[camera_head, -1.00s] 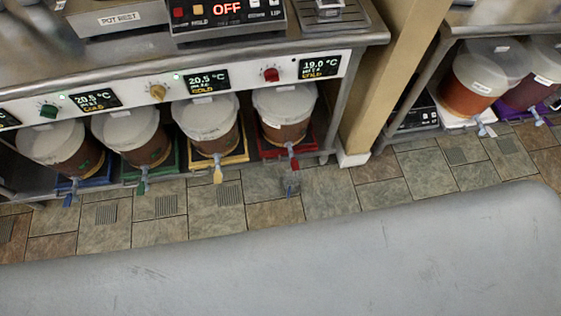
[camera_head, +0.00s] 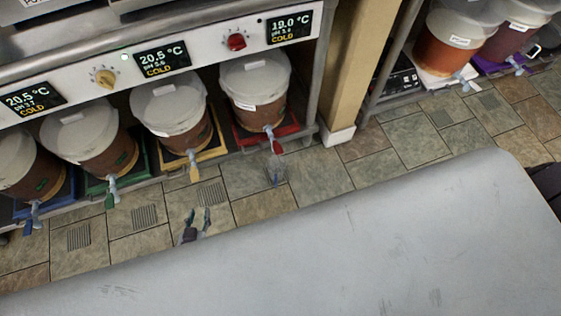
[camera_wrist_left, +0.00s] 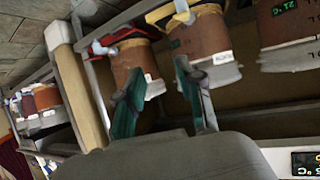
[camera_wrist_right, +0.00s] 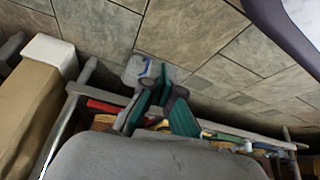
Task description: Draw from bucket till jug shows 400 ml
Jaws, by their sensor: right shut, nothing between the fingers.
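A clear jug (camera_head: 276,172) with blue marks stands on the floor tiles below the red tap (camera_head: 276,146) of the bucket (camera_head: 256,85) on the red tray. The jug also shows in the right wrist view (camera_wrist_right: 142,72), partly behind the fingers; its level cannot be read. My left gripper (camera_head: 197,217) is open and empty, left of the jug in the head view. In the left wrist view (camera_wrist_left: 165,100) its fingers are spread before the buckets. My right gripper (camera_wrist_right: 160,108) is shut and empty, its fingertips close to the jug in that view.
More brown buckets stand on yellow (camera_head: 215,152), green and blue trays to the left, each with a tap. Displays above read 19.0 and 20.5 °C. A beige post (camera_head: 347,70) stands right of the red tray. The tiled floor in front is mostly clear.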

